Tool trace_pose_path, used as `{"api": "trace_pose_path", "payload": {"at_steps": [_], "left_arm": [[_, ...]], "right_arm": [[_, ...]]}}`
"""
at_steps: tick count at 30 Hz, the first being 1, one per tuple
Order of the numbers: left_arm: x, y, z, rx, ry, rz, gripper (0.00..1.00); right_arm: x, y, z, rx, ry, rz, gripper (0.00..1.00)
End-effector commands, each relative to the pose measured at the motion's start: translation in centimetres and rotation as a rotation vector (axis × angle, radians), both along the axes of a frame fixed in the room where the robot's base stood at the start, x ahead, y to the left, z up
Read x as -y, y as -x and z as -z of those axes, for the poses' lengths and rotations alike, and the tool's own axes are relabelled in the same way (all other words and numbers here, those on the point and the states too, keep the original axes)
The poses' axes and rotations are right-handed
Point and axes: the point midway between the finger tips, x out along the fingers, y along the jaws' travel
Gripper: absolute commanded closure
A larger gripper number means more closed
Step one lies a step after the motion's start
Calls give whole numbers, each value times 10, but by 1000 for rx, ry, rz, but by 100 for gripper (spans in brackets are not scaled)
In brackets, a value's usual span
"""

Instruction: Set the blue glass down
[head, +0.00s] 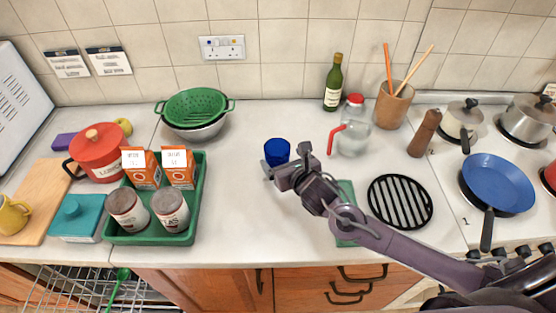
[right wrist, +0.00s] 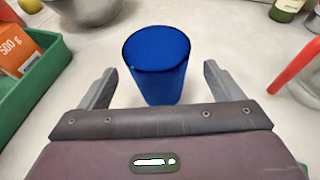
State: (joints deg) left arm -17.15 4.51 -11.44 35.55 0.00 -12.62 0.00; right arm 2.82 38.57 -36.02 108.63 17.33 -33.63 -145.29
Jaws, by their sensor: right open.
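The blue glass (head: 277,152) stands upright on the white counter, left of the middle of the head view. In the right wrist view the blue glass (right wrist: 157,62) stands between and a little beyond the fingers, with a gap on each side. My right gripper (head: 286,168) is open around the near side of the glass, and its two fingers (right wrist: 158,88) do not touch it. The lower part of the glass is partly hidden by the gripper in the head view. My left gripper is not in view.
A green tray (head: 150,238) with cartons and jars stands at left. A green colander (head: 195,107) and a wine bottle (head: 333,85) are at the back. A red-handled jug (head: 352,135) and a black trivet (head: 400,202) are at right. The counter left of the glass is clear.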

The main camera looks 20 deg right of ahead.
Motion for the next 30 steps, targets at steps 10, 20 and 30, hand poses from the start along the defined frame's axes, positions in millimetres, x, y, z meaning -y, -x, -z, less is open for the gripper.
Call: {"api": "trace_pose_path", "payload": {"at_steps": [10,20,30], "left_arm": [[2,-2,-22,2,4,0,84],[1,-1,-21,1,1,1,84],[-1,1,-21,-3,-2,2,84]], "right_arm": [[-6,-39,13,1,-1,0,14],[-6,-43,16,0,0,-1,15],[-6,-42,16,0,0,0,59]]}}
